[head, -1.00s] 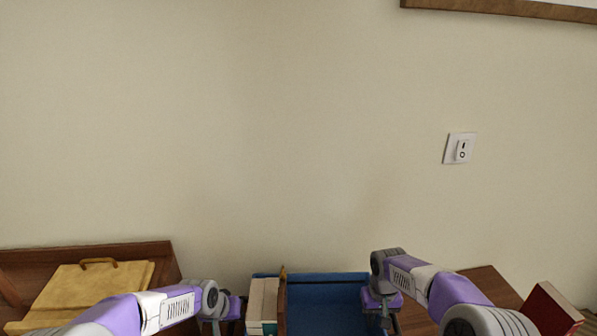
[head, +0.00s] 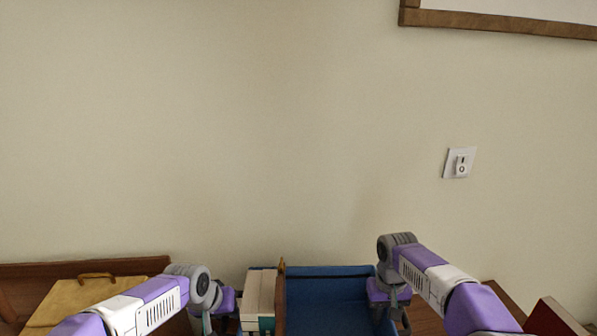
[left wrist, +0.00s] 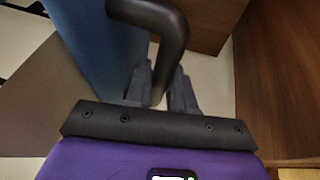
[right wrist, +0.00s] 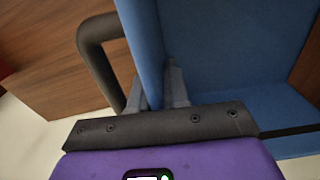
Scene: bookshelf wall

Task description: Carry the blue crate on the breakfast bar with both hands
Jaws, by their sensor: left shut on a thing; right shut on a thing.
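The blue crate (head: 328,271) is at the bottom centre of the head view, between my two grippers; its lower part is cut off. My left gripper (head: 222,322) is at its left side. In the left wrist view my left fingers (left wrist: 160,92) are shut around the crate's dark handle (left wrist: 172,28), beside the blue wall (left wrist: 95,50). My right gripper (head: 390,318) is at the crate's right side. In the right wrist view its fingers (right wrist: 155,90) are on either side of the blue wall (right wrist: 143,40), with the other dark handle (right wrist: 90,55) beside them.
A yellow board (head: 75,298) lies at the lower left by brown wood. A red thing (head: 548,318) is at the lower right. A wall with a switch (head: 459,162) stands behind.

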